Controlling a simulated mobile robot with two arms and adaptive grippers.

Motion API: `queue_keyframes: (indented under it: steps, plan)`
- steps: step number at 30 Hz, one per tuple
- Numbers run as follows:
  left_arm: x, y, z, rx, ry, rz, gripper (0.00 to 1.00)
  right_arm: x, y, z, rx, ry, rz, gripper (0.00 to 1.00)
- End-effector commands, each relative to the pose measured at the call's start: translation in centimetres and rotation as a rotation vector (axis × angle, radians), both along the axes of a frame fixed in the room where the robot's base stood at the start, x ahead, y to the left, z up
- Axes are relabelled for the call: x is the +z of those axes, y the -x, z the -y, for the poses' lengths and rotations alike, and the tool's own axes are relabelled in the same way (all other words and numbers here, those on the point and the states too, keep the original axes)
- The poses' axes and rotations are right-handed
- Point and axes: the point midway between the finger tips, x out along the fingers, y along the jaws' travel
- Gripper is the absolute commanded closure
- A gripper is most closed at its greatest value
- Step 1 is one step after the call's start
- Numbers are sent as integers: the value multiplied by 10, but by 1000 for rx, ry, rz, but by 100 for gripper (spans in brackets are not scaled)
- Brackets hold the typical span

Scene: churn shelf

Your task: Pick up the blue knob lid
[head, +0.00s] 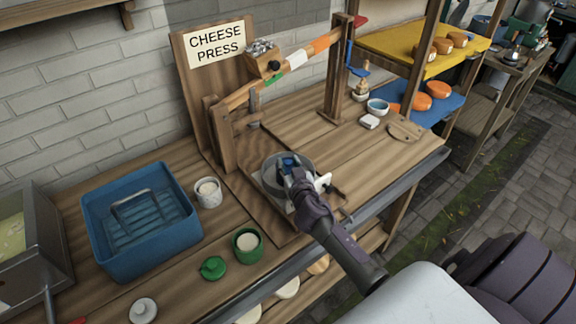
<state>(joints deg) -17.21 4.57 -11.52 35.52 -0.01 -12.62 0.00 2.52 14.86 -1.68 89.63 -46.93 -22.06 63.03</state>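My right gripper (289,166) reaches in from the lower right over a round grey pot (271,181) on the press base. A small blue piece (290,161) shows at its fingertips, within the pot's outline. It may be the blue knob lid, but the gripper covers much of it. I cannot tell whether the fingers are closed on it or only around it. My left gripper is out of view.
A blue tub (140,250) with a rack inside stands at left. Near it are a white cup (208,192), a green cup (247,246), a green lid (213,268) and a pale lid (143,311). The press lever (295,62) hangs above. A blue-rimmed bowl (377,107) sits farther back.

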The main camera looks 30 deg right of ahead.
Motion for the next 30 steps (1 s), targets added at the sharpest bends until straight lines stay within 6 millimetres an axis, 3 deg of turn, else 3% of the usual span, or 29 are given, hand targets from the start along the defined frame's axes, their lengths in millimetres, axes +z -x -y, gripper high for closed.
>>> queue_keyframes:
  steps: [6,13,23,30]
  plan:
    - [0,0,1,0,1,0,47,-1,0,0,1,0,0,64]
    - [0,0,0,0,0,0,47,-1,0,0,1,0,0,100]
    - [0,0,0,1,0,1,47,1,0,0,0,0,0,100]
    - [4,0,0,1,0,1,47,23,0,0,2,1,3,100]
